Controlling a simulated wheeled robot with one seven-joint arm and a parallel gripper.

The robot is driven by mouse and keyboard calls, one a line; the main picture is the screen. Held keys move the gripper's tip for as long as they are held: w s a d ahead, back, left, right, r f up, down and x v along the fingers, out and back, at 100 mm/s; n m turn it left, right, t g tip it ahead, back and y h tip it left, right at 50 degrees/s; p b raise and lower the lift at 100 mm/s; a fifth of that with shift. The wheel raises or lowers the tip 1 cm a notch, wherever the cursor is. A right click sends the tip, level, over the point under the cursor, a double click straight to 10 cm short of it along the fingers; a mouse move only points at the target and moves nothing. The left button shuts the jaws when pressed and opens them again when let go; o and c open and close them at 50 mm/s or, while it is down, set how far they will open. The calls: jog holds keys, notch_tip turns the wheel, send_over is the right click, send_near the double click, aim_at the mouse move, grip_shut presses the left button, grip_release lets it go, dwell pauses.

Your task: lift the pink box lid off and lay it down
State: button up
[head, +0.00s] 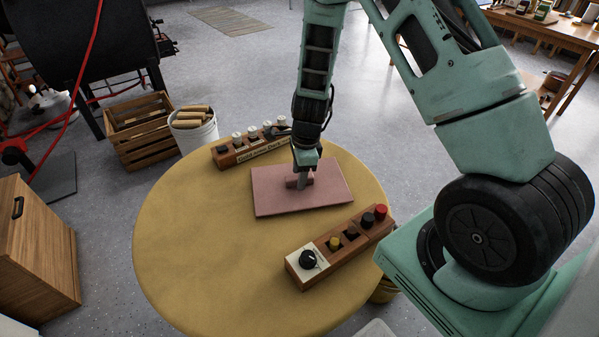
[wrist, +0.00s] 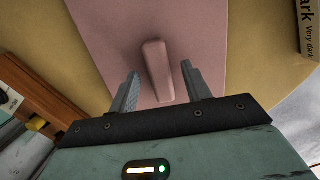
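The pink lid (head: 275,191) is a flat rectangular slab on the round yellow table (head: 190,250), with a raised bar handle (wrist: 157,70) in its middle. In the head view it looks to lie low at the table top; whether a box is under it cannot be told. My gripper (wrist: 159,85) is over the lid, its two fingers apart, one on each side of the handle. Gaps show between the handle and both fingers in the wrist view. In the head view my gripper (head: 303,180) points down and hides part of the handle.
A wooden control box with a black knob and coloured buttons (head: 335,250) stands in front of the lid. A labelled wooden rack (head: 245,150) with several knobs stands behind it. The table's left and front left are clear. A wooden crate (head: 138,130) and white bucket (head: 193,132) stand beyond the table.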

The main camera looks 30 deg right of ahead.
jog(key=shift+r, duration=0.1)
notch_tip(320, 180, up, 17)
jog(key=d+p, duration=0.2)
jog(key=shift+s, duration=0.4)
jog(key=shift+a+r, duration=0.1)
